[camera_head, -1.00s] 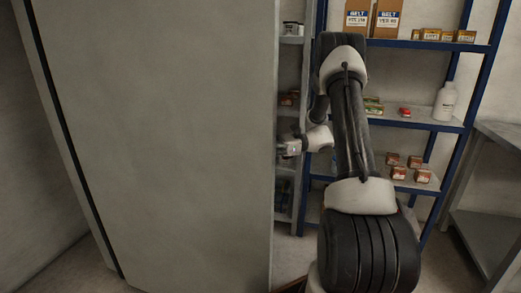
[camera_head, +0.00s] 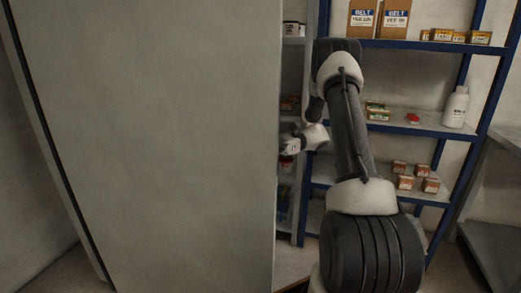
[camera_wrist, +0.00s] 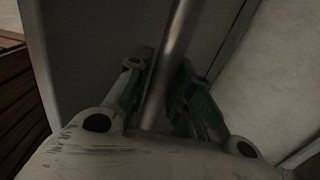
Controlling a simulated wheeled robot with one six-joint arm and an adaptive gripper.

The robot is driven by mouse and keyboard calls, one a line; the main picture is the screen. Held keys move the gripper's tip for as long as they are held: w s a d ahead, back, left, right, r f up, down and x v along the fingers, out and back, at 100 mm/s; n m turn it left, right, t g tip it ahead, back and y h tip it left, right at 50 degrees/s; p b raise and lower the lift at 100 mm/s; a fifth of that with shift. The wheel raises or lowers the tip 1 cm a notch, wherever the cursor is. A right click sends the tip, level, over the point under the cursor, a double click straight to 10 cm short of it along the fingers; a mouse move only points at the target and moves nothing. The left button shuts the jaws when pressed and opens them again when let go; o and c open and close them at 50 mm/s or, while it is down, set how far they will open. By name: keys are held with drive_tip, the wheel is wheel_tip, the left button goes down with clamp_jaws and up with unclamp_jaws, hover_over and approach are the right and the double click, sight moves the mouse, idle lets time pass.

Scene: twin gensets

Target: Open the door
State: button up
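The door is a large plain grey panel (camera_head: 150,140) filling the left half of the head view, its right edge near the middle. My gripper (camera_head: 290,143) is at that right edge, partly hidden by the panel. In the wrist view, a round metal bar handle (camera_wrist: 171,55) runs between the two fingers of my gripper (camera_wrist: 163,85). The green-padded fingers lie close on both sides of the bar and appear closed on it. The door stands out at an angle, with shelves visible past its right edge.
A blue-framed shelf rack (camera_head: 420,125) with belt boxes (camera_head: 378,18), small cartons and a white bottle (camera_head: 455,107) stands behind my arm. A grey metal table (camera_head: 490,240) is at the right. A bare wall (camera_head: 35,200) is at the left.

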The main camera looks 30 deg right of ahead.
drive_tip(key=shift+o, duration=1.1)
drive_tip(key=d, duration=0.7)
drive_tip(key=shift+s+d, duration=0.2)
drive_tip(key=shift+d, duration=0.05)
